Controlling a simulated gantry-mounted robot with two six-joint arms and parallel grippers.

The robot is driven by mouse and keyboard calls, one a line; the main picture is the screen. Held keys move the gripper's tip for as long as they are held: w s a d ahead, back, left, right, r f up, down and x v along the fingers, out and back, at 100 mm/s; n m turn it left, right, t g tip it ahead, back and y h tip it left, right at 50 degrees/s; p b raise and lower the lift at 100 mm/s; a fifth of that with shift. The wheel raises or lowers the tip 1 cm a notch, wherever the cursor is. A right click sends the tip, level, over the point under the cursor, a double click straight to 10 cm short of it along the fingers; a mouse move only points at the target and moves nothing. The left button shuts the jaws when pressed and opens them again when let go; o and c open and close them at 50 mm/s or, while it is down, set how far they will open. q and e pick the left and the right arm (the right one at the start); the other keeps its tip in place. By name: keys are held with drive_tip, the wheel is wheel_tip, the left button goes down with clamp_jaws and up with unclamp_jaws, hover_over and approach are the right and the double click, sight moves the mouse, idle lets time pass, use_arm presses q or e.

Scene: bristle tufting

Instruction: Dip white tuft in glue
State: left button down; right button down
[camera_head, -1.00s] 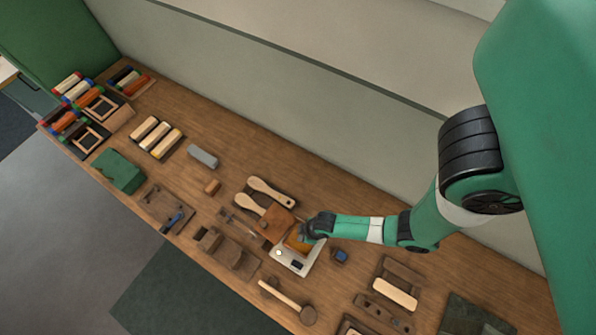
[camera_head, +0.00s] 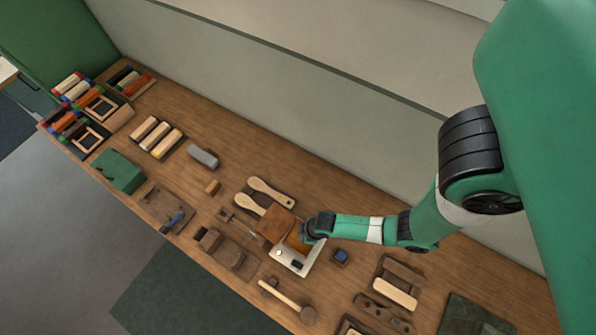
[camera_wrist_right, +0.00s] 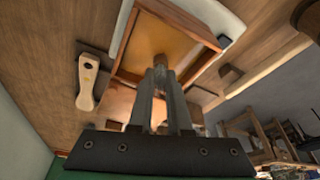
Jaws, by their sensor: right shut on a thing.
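The glue is an amber pool (camera_wrist_right: 165,50) in a shallow wood-framed tray, and its orange surface also shows in the head view (camera_head: 294,243). My right gripper (camera_wrist_right: 160,72) is over the glue tray with its fingers pointing at the pool. It is shut on a small tuft (camera_wrist_right: 160,61), which looks tan in this light. Most of the tuft is hidden between the fingers, and I cannot tell whether its tip touches the glue. In the head view my right gripper (camera_head: 303,237) covers part of the tray. My left gripper is not in view.
A small blue-topped block (camera_head: 340,256) is to the right. Bare bench (camera_head: 230,135) shows along the back.

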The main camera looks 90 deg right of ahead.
drive_tip(key=shift+r+p, duration=2.7)
drive_tip(key=shift+r, duration=1.05)
